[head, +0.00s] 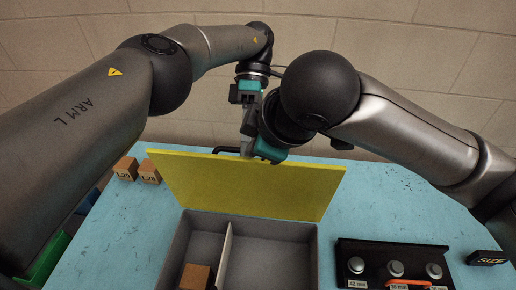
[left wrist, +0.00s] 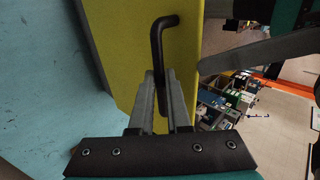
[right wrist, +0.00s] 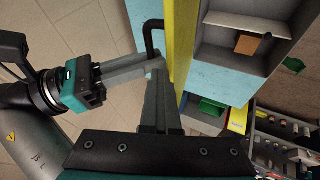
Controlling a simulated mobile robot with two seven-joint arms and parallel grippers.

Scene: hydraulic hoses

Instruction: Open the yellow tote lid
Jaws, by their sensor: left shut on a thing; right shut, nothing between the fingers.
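The yellow lid (head: 245,185) stands raised, roughly upright, along the back edge of the grey tote (head: 272,231). Its black handle (left wrist: 158,50) is on the far face, and a bit of it shows above the lid in the head view (head: 222,149). My left gripper (left wrist: 161,82) is shut on the handle; it also shows in the right wrist view (right wrist: 150,66). My right gripper (right wrist: 159,78) is shut and empty, its tips close to the left fingers and the lid's edge. In the head view the two grippers crowd together behind the lid, partly hiding their fingertips.
The tote is open on top, with a divider (head: 225,255) and a brown block (head: 195,277) in its left part. Two labelled blocks (head: 126,168) sit left of the lid. A black panel with knobs (head: 392,262) and a SIZE block (head: 487,258) are at right.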

